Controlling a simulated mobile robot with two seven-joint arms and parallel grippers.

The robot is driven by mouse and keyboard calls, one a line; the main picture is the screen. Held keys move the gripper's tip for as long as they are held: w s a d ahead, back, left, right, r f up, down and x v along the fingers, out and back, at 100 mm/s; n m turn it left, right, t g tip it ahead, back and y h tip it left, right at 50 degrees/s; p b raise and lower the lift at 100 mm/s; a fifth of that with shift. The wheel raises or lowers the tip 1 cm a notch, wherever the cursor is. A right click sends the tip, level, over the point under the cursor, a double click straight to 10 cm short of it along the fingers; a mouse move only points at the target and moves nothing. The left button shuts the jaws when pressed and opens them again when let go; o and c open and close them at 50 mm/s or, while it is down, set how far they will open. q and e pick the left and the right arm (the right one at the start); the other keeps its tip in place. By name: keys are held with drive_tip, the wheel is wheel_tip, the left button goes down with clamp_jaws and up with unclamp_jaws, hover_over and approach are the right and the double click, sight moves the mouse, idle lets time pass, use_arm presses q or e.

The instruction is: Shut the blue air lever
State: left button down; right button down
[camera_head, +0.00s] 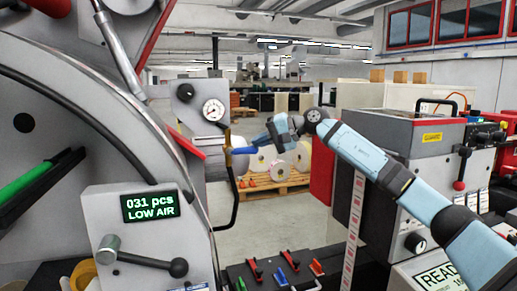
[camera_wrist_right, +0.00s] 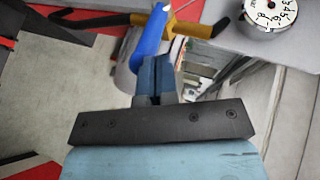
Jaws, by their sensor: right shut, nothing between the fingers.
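The blue air lever (camera_head: 243,150) sits on a brass valve (camera_head: 228,140) below a round gauge, at the left machine's edge. In the head view it sticks out to the right, roughly level. My right gripper (camera_head: 259,140) is just right of the lever, its closed fingertips near the lever's free end. In the right wrist view the blue lever (camera_wrist_right: 150,38) runs from the brass valve (camera_wrist_right: 188,27) down toward my shut fingertips (camera_wrist_right: 156,66). They overlap in the picture; I cannot tell whether they touch. The fingers hold nothing. My left gripper is not in view.
The pressure gauge (camera_head: 213,110) is above the valve; a black hose (camera_head: 234,200) hangs below it. The display (camera_head: 150,206) reads "031 pcs LOW AIR". A grey printer unit (camera_head: 400,135) stands at right. Open floor lies behind the lever, with a pallet of rolls (camera_head: 275,180).

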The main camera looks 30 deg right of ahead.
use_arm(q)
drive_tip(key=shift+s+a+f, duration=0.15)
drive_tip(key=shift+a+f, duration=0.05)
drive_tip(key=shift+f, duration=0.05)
use_arm(e)
drive_tip(key=shift+f, duration=0.15)
use_arm(q)
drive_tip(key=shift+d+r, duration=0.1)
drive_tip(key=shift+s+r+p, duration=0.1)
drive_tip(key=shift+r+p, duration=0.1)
drive_tip(key=shift+p, duration=0.8)
use_arm(e)
wheel_tip(320, 180, up, 20)
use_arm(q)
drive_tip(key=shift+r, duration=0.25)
